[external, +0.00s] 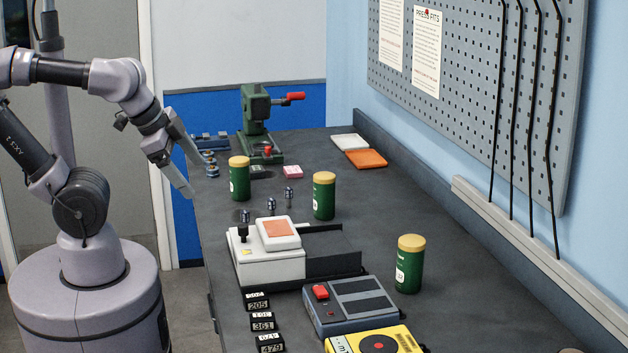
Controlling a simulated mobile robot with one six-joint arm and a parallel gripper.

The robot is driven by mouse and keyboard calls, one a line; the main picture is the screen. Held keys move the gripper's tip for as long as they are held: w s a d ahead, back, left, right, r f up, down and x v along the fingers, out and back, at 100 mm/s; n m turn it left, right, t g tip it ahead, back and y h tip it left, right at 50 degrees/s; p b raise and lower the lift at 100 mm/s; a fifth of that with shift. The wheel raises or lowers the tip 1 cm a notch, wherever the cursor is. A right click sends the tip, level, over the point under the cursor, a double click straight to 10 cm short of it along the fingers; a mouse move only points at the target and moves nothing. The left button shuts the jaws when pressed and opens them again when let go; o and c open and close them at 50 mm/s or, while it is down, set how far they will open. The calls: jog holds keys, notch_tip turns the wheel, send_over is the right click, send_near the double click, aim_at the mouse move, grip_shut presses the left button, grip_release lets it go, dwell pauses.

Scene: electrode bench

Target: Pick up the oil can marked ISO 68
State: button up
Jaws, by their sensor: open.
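Three similar green cans with yellow lids stand upright on the dark bench (400,215). One can (239,180) is at the back left, one can (324,197) is near the middle, and one can (409,266) is at the front right. Each has a small pale label low on its side, too small to read, so I cannot tell which is marked ISO 68. My gripper (193,172) is open and empty at the bench's left edge, pointing down, left of the back-left can and apart from it.
A green press (256,115) with a red handle stands behind the cans. A white device (262,265), a grey-blue box (350,303) and a yellow device (375,342) fill the front. White and orange trays (366,159) lie at the back right. Bench right of the middle can is clear.

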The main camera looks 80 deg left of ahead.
jog(key=w+a+r+n+p, duration=0.1)
jog(key=w+r+n+p, duration=0.1)
jog(key=w+r, duration=0.15)
jog(key=n+g+p, duration=0.2)
jog(key=n+p, duration=0.4)
jog(key=n, duration=0.3)
send_over(321, 178)
jog(key=s+d, duration=0.3)
jog(key=s, duration=0.1)
notch_tip(321, 178, down, 8)
jog(key=shift+n+y, duration=0.3)
jog(key=b+x, duration=0.3)
jog(key=x, duration=0.9)
jog(key=shift+w+a+f, duration=0.15)
jog(key=shift+f, duration=0.2)
jog(key=x, duration=0.2)
jog(key=b+x, duration=0.1)
jog(key=x, duration=0.1)
jog(key=b+x, duration=0.1)
jog(key=x, duration=0.1)
jog(key=shift+s+a+f, duration=0.1)
jog(key=shift+s+a, duration=0.15)
jog(key=shift+s, duration=0.15)
jog(key=shift+c, duration=1)
grip_shut()
